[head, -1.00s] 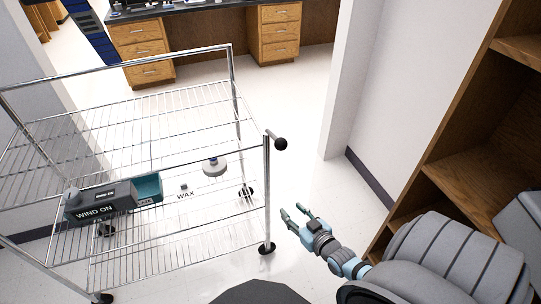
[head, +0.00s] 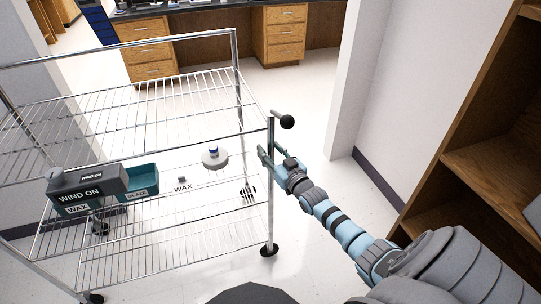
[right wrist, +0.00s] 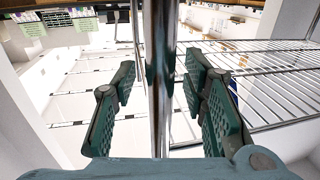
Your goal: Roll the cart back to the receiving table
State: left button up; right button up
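The chrome wire cart (head: 159,217) stands at the left and middle of the head view. A black knob (head: 287,121) sticks out near the top of its right post (head: 271,210). My right gripper (head: 267,158) is open at this post, below the knob. In the right wrist view, the green-padded fingers of the gripper (right wrist: 160,82) stand on either side of the post (right wrist: 160,45), with gaps on both sides. My left gripper is not in view. I cannot tell which table is the receiving table.
A grey box (head: 85,190) marked WIND ON, a teal bin (head: 141,178) and a round white item (head: 214,159) are on the cart. A dark-topped bench (head: 145,48) with wooden drawers stands behind. A wooden shelf (head: 485,155) is at right. White floor lies beyond the cart.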

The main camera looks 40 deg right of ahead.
grip_shut()
jog(key=shift+a, duration=0.2)
